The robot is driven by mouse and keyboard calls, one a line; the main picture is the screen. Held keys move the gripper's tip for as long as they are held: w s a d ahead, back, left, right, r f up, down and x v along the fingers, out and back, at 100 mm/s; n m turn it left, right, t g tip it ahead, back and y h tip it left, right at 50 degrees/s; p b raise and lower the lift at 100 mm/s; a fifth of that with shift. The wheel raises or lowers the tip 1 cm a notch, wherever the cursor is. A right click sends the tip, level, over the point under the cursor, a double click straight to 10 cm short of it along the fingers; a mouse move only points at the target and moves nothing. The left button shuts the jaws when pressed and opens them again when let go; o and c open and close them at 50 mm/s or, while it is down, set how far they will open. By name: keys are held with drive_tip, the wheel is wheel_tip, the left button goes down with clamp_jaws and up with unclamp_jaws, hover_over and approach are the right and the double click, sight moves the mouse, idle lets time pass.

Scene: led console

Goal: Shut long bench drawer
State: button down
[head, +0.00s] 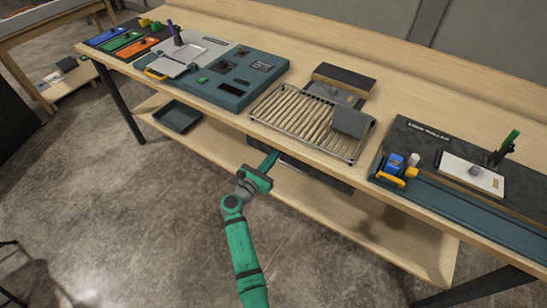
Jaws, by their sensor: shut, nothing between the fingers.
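The long wooden bench (215,115) runs across the head view from upper left to lower right. A dark, drawer-like front (318,176) shows just under its front edge, below the wire rack. It is probably the long bench drawer; the tabletop hides its upper part, and I cannot tell how far out it stands. My green gripper (270,160) is shut and empty at the bench's front edge, by the left end of this dark front. I cannot tell whether the fingertips touch it.
On the bench are a teal console (235,88), a slatted wire rack (300,118) and a dark panel with a blue and yellow part (393,168). A dark tray (178,117) sits on the lower shelf (375,235). The concrete floor before the bench is clear.

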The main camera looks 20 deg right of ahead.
drive_tip(key=v, duration=1.4)
drive_tip(key=shift+w, duration=0.1)
